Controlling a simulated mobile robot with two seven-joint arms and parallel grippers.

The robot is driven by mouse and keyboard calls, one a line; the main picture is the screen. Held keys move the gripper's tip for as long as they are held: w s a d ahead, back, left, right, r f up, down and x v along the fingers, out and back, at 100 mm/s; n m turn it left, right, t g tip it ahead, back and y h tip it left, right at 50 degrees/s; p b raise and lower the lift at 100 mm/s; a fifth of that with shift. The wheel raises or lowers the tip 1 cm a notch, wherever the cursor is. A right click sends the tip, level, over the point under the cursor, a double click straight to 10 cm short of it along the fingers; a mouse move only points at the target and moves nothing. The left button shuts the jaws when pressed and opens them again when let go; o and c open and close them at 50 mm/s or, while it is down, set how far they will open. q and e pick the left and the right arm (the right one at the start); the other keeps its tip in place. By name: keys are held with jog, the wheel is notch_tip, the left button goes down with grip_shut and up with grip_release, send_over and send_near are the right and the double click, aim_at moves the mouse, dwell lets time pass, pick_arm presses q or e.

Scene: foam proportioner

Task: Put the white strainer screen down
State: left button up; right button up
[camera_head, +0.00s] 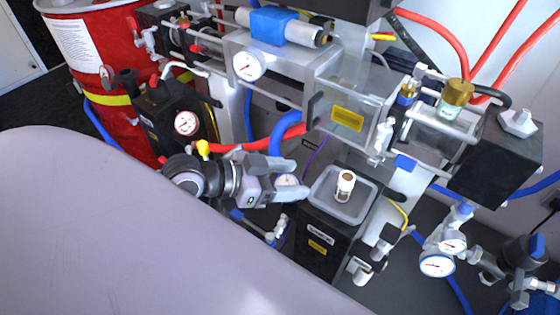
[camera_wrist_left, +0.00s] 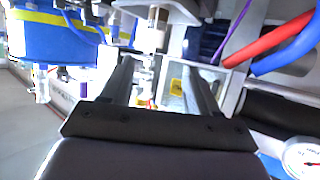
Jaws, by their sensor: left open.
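The strainer screen (camera_head: 345,186) is a small white cylinder with a brown band. It stands upright in a grey square tray (camera_head: 357,214) on top of a black box. In the left wrist view it looks to be the white and brown cylinder (camera_wrist_left: 157,28) beyond the fingers. My left gripper (camera_head: 296,180) is open, to the left of the tray, its fingers pointing towards the screen. The screen is apart from the fingertips, and nothing shows held between them (camera_wrist_left: 160,78). My right gripper is not in view.
A clear-walled housing (camera_head: 350,105) with a yellow label stands behind the tray. Red and blue hoses (camera_head: 282,140) run behind my left gripper. Gauges and valves (camera_head: 440,262) stand at the right, and a red drum (camera_head: 110,80) at the back left.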

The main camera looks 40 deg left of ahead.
pick_arm(q)
jog(key=s+d+f+n+y, duration=0.1)
jog(key=s+f, duration=0.3)
jog(key=f, duration=0.4)
jog(key=s+d+f+n+y, duration=0.1)
jog(key=s+f+n+y, duration=0.3)
jog(key=f, duration=0.5)
jog(key=shift+s+f, duration=0.3)
jog(key=shift+s, duration=0.1)
notch_tip(320, 180, up, 7)
jog(key=p, duration=0.8)
jog(key=shift+a+r+y, duration=0.2)
jog(key=shift+a+y, duration=0.1)
jog(key=shift+a, duration=0.1)
